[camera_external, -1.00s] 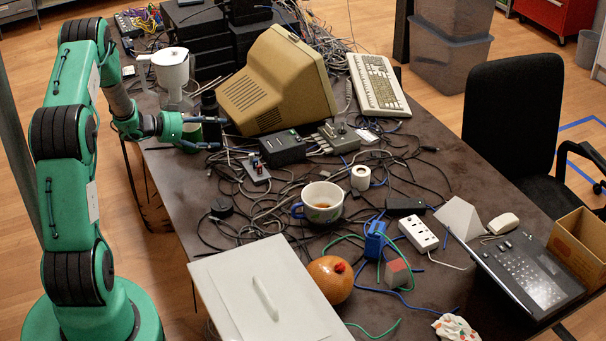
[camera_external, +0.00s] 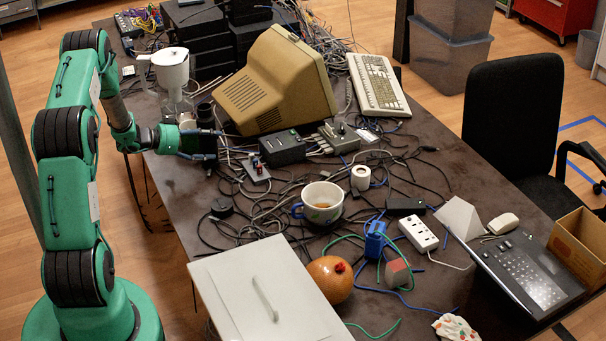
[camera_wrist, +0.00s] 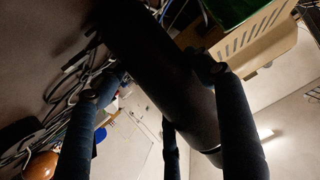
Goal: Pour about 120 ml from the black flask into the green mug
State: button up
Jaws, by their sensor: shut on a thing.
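My gripper (camera_external: 211,144) is at the far left part of the desk, in front of the cream monitor. It is shut on the black flask (camera_external: 206,116). In the wrist view the dark flask (camera_wrist: 165,75) runs diagonally between my blue-black fingers, and its ends are hard to make out in shadow. A dark green surface (camera_wrist: 232,12) at the top of the wrist view, beside the monitor casing, may be the green mug. In the external view the mug cannot be told apart from my green gripper parts. I cannot see any liquid leaving the flask.
A cream monitor (camera_external: 275,82) stands close to the right of my gripper, and a white coffee maker (camera_external: 171,72) behind it. Loose cables and small boxes cover the desk middle.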

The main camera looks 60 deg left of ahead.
jog(key=shift+r, duration=0.15)
jog(key=shift+d+r+n+t+h, duration=0.2)
jog(key=shift+n+t+h, duration=0.15)
jog(key=shift+n, duration=0.35)
jog(key=shift+w+d+n+t+h, duration=0.1)
jog(key=shift+n+t+h, duration=0.15)
jog(key=shift+n+h, duration=0.35)
jog(key=n+t+b, duration=0.1)
jog(key=n, duration=0.1)
jog(key=shift+n+h, duration=0.3)
jog(key=shift+h, duration=0.05)
jog(key=shift+d+r+n+t, duration=0.15)
jog(key=shift+r+n+t, duration=0.25)
jog(key=shift+r+n, duration=0.35)
jog(key=shift+w+d+r+n+t+p, duration=0.1)
jog(key=shift+r+n+t+p, duration=0.25)
jog(key=shift+n, duration=0.75)
jog(key=shift+s+d+r+n+t+p, duration=0.1)
jog(key=shift+r+n+t, duration=0.2)
jog(key=shift+n+t, duration=0.6)
jog(key=shift+w+d+r+n+t+p, duration=0.1)
jog(key=shift+r+n+t+p, duration=0.15)
jog(key=shift+n, duration=1.1)
jog(key=shift+r, duration=0.1)
